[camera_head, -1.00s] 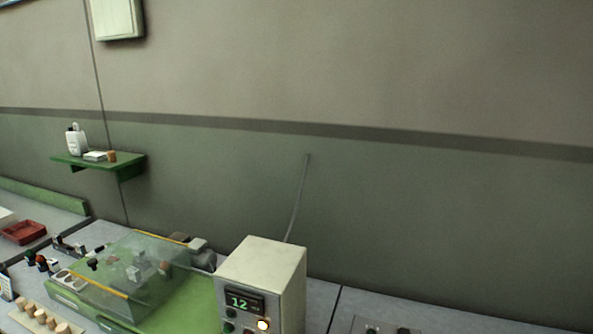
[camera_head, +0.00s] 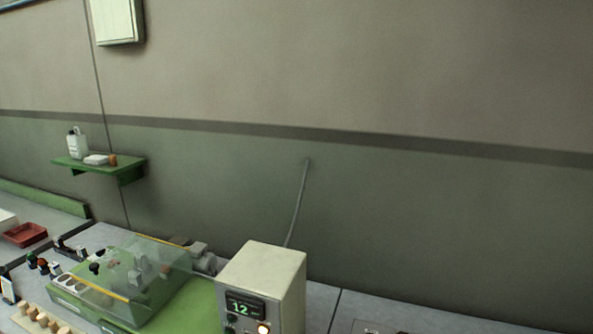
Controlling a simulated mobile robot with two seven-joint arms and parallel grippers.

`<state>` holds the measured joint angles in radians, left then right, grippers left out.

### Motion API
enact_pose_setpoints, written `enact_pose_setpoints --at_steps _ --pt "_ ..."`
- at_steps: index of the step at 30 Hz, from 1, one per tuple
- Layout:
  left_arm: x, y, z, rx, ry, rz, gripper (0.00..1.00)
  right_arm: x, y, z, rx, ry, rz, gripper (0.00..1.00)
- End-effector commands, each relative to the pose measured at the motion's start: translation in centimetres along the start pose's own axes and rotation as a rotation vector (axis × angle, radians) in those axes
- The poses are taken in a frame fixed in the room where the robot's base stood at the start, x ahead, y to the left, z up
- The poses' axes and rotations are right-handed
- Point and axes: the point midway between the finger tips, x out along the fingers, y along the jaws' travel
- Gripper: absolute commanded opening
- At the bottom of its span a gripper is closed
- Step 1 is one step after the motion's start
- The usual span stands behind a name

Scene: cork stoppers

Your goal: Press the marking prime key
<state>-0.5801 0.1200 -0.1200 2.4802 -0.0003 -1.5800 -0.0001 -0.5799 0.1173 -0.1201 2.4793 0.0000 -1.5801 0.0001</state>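A cream control box (camera_head: 262,278) stands on the bench at the bottom centre. Its dark display (camera_head: 244,306) reads 12 in green. A lit yellow-white button (camera_head: 263,328) shows below the display, and a dark button (camera_head: 231,320) lies to its left. The lower front of the box is cut off by the frame edge. I cannot make out any key labelled for marking prime. Neither of my grippers is in view.
A green machine with a clear cover (camera_head: 150,270) stands left of the box. Cork stoppers (camera_head: 45,320) sit in front of it. A red tray (camera_head: 25,234) is at far left. A green wall shelf (camera_head: 98,164) holds a bottle. The bench right of the box is mostly bare.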

Motion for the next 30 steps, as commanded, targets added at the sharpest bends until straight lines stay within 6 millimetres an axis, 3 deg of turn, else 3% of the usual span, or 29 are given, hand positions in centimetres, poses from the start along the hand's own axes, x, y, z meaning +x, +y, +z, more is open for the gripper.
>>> enact_pose_setpoints --at_steps 1,9,30 --pt "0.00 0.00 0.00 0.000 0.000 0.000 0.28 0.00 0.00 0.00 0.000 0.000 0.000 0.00" --pt "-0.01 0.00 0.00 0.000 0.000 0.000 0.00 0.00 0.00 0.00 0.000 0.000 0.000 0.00" --pt "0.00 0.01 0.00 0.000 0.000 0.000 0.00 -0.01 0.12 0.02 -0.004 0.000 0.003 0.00"
